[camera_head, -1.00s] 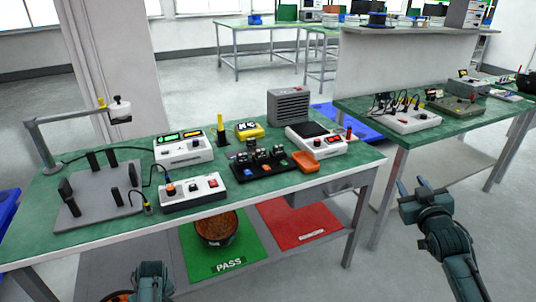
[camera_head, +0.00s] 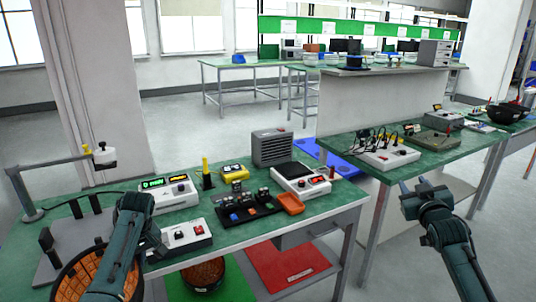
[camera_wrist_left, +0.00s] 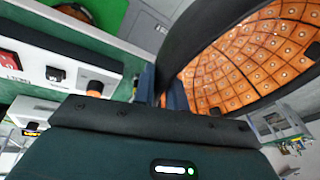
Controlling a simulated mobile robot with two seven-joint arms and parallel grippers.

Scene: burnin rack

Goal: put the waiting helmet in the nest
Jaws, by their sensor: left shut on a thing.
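A helmet with an orange dotted lining and a black rim (camera_head: 70,280) hangs at the lower left of the head view, hollow side showing. My left gripper (camera_head: 152,246) is shut on its rim. The left wrist view shows the fingers (camera_wrist_left: 162,88) pinching the rim, with the orange lining (camera_wrist_left: 240,60) to the right. The nest, a grey plate with black upright posts (camera_head: 75,233), is on the green table at the left. My arm and the helmet hide part of it. My right gripper (camera_head: 424,187) is open and empty, off to the right.
A white control box with buttons (camera_head: 188,235) stands close to my left gripper. A lamp arm (camera_head: 55,164) rises behind the nest. Another helmet (camera_head: 203,274) sits on the green lower mat.

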